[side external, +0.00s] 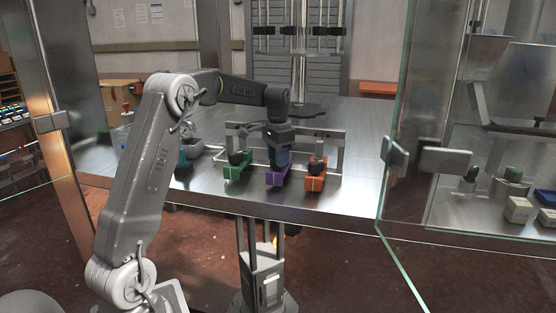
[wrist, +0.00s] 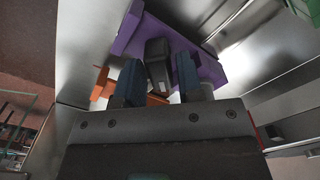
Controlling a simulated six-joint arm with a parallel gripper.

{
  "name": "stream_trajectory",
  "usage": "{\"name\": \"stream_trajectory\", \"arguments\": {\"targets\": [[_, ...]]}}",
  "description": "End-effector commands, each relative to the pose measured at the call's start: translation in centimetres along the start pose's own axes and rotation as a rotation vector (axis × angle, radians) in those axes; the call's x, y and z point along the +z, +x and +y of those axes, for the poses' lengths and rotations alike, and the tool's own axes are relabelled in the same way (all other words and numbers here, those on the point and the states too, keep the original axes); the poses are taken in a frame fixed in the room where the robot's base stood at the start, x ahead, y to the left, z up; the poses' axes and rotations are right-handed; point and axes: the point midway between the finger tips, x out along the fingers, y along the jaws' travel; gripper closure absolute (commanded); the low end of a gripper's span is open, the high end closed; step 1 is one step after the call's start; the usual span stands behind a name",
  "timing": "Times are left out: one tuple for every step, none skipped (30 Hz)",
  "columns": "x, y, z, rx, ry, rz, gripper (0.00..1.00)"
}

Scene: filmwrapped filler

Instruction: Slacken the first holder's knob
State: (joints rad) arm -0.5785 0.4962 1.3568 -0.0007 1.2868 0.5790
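Three holders stand in a row in the side external view: green (side external: 234,174), purple (side external: 275,179) and orange (side external: 315,180). Black knobs show on the green and orange ones. My gripper (side external: 278,160) points down over the purple holder and hides its top. In the wrist view, the purple holder (wrist: 212,68) lies beyond my gripper (wrist: 158,72). Its black knob (wrist: 158,62) sits between the two blue fingers, which stand apart, close to its sides. Whether they touch it is unclear. Part of the orange holder (wrist: 103,84) shows at left.
The holders stand near the front edge of a metal table (side external: 350,198), with a metal bar frame (side external: 338,150) around them. A glass panel (side external: 412,120) stands at right. A round dark plate (side external: 302,110) is behind the row. Other items stand left, behind my arm.

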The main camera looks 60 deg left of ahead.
Motion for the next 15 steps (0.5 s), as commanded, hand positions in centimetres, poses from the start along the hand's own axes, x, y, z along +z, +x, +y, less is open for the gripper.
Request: {"name": "stream_trajectory", "arguments": {"targets": [[0.01,0.37,0.01,0.000,0.000,-0.001,0.66],[0.02,0.52,0.01,0.001,0.000,-0.001,0.66],[0.03,0.67,0.02,0.001,0.000,-0.001,0.66],[0.03,0.75,0.02,0.001,0.000,-0.001,0.66],[0.03,0.79,0.02,0.000,0.000,-0.001,0.66],[0.02,0.82,0.01,0.000,0.000,0.000,0.66],[0.02,0.83,0.01,0.000,0.000,0.000,0.66],[0.02,0.83,0.01,0.000,0.000,0.000,0.66],[0.01,0.82,0.01,0.000,0.000,0.000,0.66],[0.01,0.81,0.01,0.000,0.000,0.000,0.66],[0.01,0.81,0.01,0.000,0.000,0.000,0.66],[0.01,0.80,0.01,0.000,0.000,0.000,0.67],[0.01,0.80,0.01,0.000,0.000,0.000,0.70],[0.01,0.79,0.01,0.000,0.000,0.000,0.73],[0.01,0.79,0.01,0.000,0.000,0.000,0.77]]}}
